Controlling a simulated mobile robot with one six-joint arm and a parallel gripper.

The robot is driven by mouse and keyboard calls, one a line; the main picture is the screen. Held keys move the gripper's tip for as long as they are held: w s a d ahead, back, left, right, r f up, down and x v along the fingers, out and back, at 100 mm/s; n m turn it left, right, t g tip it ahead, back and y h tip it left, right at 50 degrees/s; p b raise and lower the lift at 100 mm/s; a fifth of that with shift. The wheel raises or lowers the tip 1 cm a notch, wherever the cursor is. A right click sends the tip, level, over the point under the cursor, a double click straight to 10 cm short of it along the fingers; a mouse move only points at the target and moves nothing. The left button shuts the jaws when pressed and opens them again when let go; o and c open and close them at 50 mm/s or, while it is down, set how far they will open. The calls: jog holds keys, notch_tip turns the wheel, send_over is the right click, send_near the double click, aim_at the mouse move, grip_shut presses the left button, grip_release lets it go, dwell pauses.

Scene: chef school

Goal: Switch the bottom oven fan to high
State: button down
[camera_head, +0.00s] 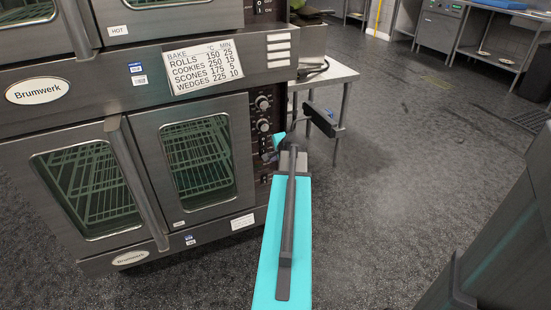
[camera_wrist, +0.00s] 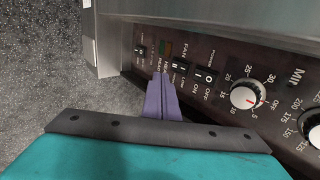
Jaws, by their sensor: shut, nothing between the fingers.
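The bottom oven (camera_head: 120,240) has two glass doors, both shut. Its dark control panel (camera_head: 264,125) runs down the right side with several knobs, and my arm partly covers its lower part. In the wrist view the fan switch (camera_wrist: 180,68) is a small black rocker under the FAN label, with II and I marks. Its exact position is too small to tell. My gripper (camera_wrist: 160,75) is shut and empty, its purple fingertips just left of the fan switch. I cannot tell whether they touch the panel.
The power switch (camera_wrist: 205,75) sits right of the fan switch, and another switch (camera_wrist: 140,50) sits to the left. A white-marked timer knob (camera_wrist: 247,97) is further right. A small metal table (camera_head: 338,75) stands behind my arm. The floor to the right is open.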

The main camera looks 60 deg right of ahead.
aim_at(264, 153)
jog(key=w+d+f+b, duration=0.1)
jog(key=w+d+f, duration=0.3)
jog(key=w, duration=0.2)
jog(key=shift+w+d+f+b, duration=0.15)
jog(key=shift+d+f+b, duration=0.1)
jog(key=shift+d+b, duration=0.1)
dwell(0.5)
